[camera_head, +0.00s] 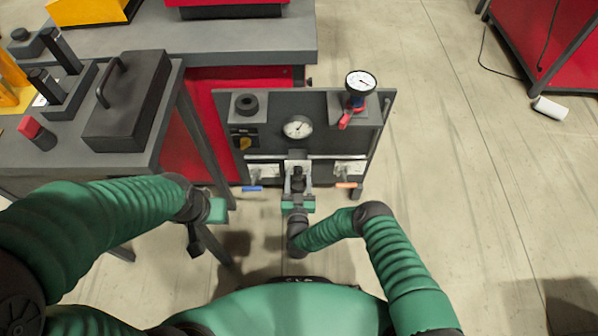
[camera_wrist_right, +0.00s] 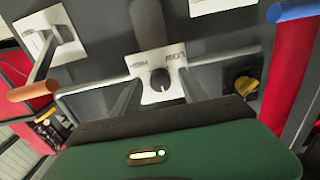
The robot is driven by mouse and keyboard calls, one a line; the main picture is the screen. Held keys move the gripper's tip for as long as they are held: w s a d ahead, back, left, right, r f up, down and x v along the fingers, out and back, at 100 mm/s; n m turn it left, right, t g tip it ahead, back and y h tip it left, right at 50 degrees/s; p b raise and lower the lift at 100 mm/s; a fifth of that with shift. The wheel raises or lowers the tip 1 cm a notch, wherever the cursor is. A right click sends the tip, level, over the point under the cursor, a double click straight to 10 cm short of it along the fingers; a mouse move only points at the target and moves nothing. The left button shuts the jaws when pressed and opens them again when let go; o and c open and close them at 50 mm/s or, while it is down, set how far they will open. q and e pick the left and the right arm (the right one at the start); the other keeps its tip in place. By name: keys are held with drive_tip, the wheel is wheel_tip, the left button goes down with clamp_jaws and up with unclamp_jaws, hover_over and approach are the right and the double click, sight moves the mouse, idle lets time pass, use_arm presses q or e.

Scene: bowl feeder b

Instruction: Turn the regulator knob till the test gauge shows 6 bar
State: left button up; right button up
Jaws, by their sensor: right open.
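The regulator knob (camera_wrist_right: 160,81) is a dark round piece on a white plate in the middle of the grey panel. My right gripper (camera_head: 297,178) is open in front of it. In the wrist view the fingers (camera_wrist_right: 158,95) stand on either side of the knob; contact cannot be told. One white dial gauge (camera_head: 361,82) stands at the panel's top right above a red part. Another gauge (camera_head: 298,127) sits mid-panel. The needles are too small to read, and no label shows which is the test gauge. My left gripper (camera_head: 197,240) hangs left of the panel, its jaws unclear.
A blue-handled lever (camera_head: 252,188) and an orange-handled lever (camera_head: 346,185) flank the regulator. A yellow knob (camera_head: 244,143) is at the panel's left. A grey bench (camera_head: 65,160) with a black handled box (camera_head: 127,103) stands left. The floor to the right is mostly free.

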drive_tip(key=shift+a, duration=0.1)
drive_tip(key=shift+c, duration=1.1)
clamp_jaws()
drive_tip(key=m, duration=0.4)
drive_tip(key=shift+m, duration=0.4)
drive_tip(key=shift+o, duration=1.1)
unclamp_jaws()
